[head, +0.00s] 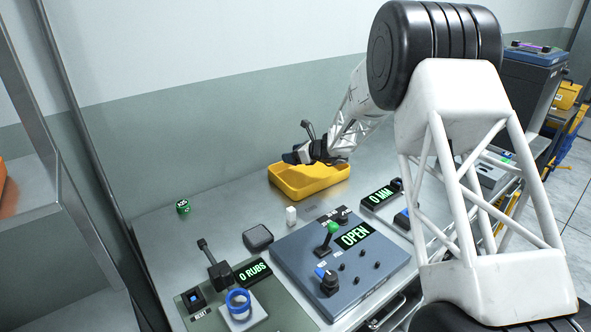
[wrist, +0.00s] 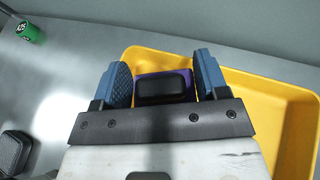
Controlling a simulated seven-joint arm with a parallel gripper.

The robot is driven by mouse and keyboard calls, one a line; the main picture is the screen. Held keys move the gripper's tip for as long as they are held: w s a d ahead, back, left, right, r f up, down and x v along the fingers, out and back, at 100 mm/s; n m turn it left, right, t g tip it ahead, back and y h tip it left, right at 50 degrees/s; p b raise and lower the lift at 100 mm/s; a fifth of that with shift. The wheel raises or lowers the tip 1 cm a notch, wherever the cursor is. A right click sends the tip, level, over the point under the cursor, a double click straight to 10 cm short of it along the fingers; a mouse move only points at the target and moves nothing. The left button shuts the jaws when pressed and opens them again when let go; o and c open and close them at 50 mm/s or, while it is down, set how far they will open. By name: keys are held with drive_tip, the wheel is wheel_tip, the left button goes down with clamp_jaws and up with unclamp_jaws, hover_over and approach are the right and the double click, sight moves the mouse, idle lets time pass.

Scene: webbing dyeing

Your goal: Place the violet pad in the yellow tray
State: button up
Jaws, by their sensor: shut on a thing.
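The yellow tray (head: 308,182) stands on the metal bench near the back wall, and it fills the right half of the wrist view (wrist: 292,90). My gripper (wrist: 166,85) has its two blue fingers closed on the violet pad (wrist: 184,74). The pad has a black top face and a violet edge. In the wrist view the pad shows against the left part of the tray. In the head view my gripper (head: 299,155) is over the tray's back left part; the pad cannot be made out there. I cannot tell how high the pad is above the tray floor.
A control panel (head: 378,258) with knobs and a green-topped lever takes up the bench's front. The wall is close behind.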

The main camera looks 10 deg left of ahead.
sight(293, 176)
drive_tip(key=shift+f, duration=1.45)
drive_tip(key=shift+f, duration=1.85)
drive_tip(key=shift+f, duration=0.15)
drive_tip(key=o, duration=0.9)
